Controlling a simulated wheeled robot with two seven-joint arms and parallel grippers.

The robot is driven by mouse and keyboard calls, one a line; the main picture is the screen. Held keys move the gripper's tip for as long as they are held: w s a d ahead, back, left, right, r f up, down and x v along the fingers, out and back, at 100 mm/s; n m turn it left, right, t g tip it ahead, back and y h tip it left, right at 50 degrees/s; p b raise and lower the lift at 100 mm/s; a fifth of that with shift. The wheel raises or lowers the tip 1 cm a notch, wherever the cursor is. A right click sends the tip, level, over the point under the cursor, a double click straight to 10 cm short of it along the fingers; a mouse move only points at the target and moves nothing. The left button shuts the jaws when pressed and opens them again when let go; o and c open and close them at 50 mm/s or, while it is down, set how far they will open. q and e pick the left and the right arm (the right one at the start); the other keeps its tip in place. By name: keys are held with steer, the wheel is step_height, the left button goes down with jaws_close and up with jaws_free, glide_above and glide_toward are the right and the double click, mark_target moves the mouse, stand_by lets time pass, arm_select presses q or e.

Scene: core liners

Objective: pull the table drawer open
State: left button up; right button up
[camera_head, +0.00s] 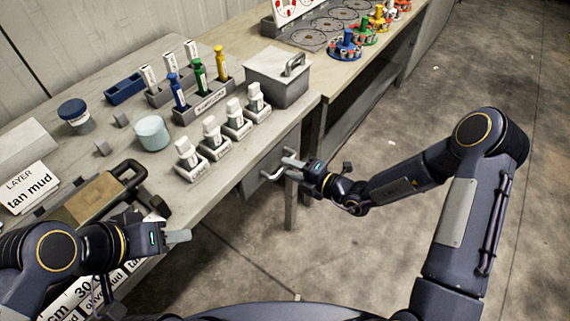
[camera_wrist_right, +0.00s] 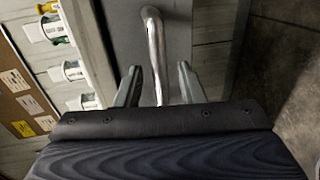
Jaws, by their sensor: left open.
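The table drawer (camera_head: 262,168) is a grey front under the table's edge, and it looks flush with the table. Its bent metal handle (camera_head: 271,172) sticks out from it; the handle also shows in the right wrist view (camera_wrist_right: 154,45). My right gripper (camera_head: 294,167) is at the handle. In the right wrist view its two fingers (camera_wrist_right: 158,88) stand apart, one on each side of the handle bar, with a gap on both sides. My left gripper (camera_head: 178,237) is open and empty over the table's near left part, away from the drawer.
The table (camera_head: 170,190) holds a row of white-capped holders (camera_head: 212,138), a rack of coloured bottles (camera_head: 205,95), a grey lidded box (camera_head: 280,78) and a pale jar (camera_head: 152,132). A second table (camera_head: 345,75) stands behind. The floor in front of the drawer is clear.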

steer(key=shift+x, duration=1.25)
jaws_close()
